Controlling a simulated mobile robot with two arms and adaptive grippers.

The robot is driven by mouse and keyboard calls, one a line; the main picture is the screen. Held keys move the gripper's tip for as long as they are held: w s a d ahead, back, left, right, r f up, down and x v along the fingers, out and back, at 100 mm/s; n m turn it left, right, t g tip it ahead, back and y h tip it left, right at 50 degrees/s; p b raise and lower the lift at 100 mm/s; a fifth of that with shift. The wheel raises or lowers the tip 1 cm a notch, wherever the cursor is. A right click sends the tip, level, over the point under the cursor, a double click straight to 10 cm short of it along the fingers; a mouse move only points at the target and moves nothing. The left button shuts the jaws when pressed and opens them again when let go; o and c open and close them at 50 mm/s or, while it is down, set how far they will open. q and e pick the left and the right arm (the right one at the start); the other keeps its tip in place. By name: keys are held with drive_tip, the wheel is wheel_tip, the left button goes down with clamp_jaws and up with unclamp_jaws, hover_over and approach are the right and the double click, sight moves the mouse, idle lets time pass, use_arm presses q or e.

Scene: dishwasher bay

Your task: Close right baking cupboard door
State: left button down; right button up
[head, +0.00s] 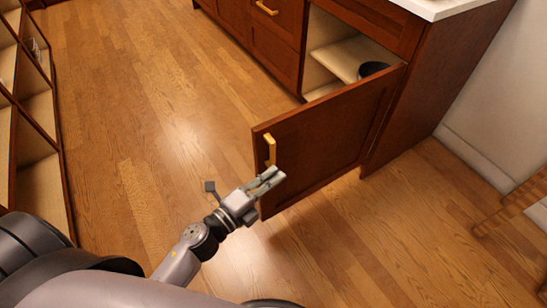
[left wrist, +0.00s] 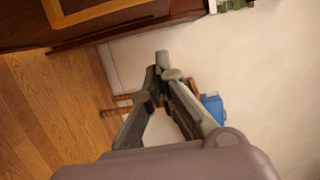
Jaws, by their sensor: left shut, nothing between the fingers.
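The right baking cupboard door (head: 322,136) is dark reddish-brown wood and stands wide open, swung out from the cabinet. Its gold handle (head: 270,149) is near the free edge. My left gripper (head: 278,176) is shut and empty, at the door's free edge just below the handle in the head view; I cannot tell whether it touches the door. In the left wrist view the shut fingers (left wrist: 164,62) point towards a pale wall, with dark wood at the upper left. My right gripper is not in view.
Inside the open cupboard are a pale shelf (head: 345,58) and a dark bowl (head: 372,69). An open shelf unit (head: 38,115) stands at the left. A wooden stool or chair (head: 512,203) is by the wall at the right. The wood floor (head: 150,95) between is clear.

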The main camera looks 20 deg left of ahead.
sight(273, 158)
use_arm(q)
drive_tip(key=shift+w+a, duration=0.3)
drive_tip(key=shift+w, duration=0.6)
drive_tip(key=shift+w+a, duration=0.3)
drive_tip(key=shift+w, duration=0.65)
drive_tip(key=shift+w+a, duration=0.3)
drive_tip(key=shift+w, duration=0.6)
drive_tip(key=shift+a, duration=0.1)
